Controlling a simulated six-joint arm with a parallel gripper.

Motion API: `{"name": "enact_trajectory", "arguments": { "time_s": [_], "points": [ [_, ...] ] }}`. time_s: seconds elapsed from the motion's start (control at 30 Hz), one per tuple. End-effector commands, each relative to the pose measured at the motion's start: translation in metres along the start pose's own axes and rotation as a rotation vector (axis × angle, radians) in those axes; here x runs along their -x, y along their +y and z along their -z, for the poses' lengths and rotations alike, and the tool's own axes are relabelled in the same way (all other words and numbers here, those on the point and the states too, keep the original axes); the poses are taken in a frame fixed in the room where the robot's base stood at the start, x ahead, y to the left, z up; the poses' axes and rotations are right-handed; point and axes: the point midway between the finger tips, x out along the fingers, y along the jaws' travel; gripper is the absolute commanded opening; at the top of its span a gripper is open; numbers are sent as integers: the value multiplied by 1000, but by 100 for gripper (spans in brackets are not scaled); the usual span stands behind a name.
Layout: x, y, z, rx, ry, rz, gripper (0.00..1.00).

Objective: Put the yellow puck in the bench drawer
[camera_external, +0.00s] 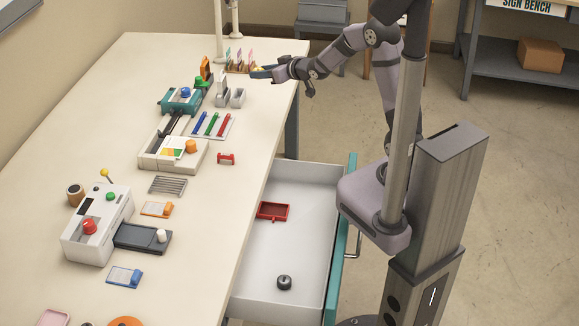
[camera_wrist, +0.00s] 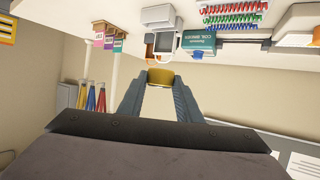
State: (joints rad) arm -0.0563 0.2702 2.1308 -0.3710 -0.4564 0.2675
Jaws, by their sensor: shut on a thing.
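The yellow puck (camera_wrist: 160,77) is between my fingertips in the wrist view. My gripper (camera_wrist: 160,88) is shut on it. In the external view my gripper (camera_external: 261,72) reaches in from the right over the far right part of the bench, and the puck is too small to make out clearly there. The bench drawer (camera_external: 302,245) is pulled open at the bench's right side, well nearer the camera than my gripper. Inside it lie a red tray-like item (camera_external: 272,211) and a dark round item (camera_external: 284,282), with bare floor around them.
Near my gripper stand a rack of colourful cards (camera_external: 240,62), grey bins (camera_external: 237,97) and a pole (camera_external: 219,32). A tray of coloured rods (camera_external: 212,125), a red item (camera_external: 226,158) and machines occupy the bench. My arm's base stands close to the drawer front (camera_external: 342,240).

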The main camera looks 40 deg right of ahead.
Motion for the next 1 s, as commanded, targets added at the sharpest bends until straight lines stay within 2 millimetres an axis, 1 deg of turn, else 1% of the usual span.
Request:
{"name": "enact_trajectory", "arguments": {
  "time_s": [0.03,0.1,0.37,0.47,0.57,0.67,0.7,0.77,0.8,0.87,0.9,0.97,1.0],
  "points": [
    [2,-9,6,16,7,31,10],
    [5,-22,11,33,8,76,10],
    [22,-75,24,107,8,252,10],
    [33,-100,27,142,8,338,10],
    [49,-131,26,188,7,448,10],
    [74,-171,18,249,6,596,10],
    [86,-187,14,273,5,659,10],
    [104,-208,5,311,3,751,10],
    [117,-222,-2,336,3,813,10],
    [137,-240,-14,372,2,904,10],
    [151,-250,-22,398,1,963,10],
    [173,-265,-36,435,0,1052,10],
    [188,-273,-47,459,0,1111,10]
  ]
}}
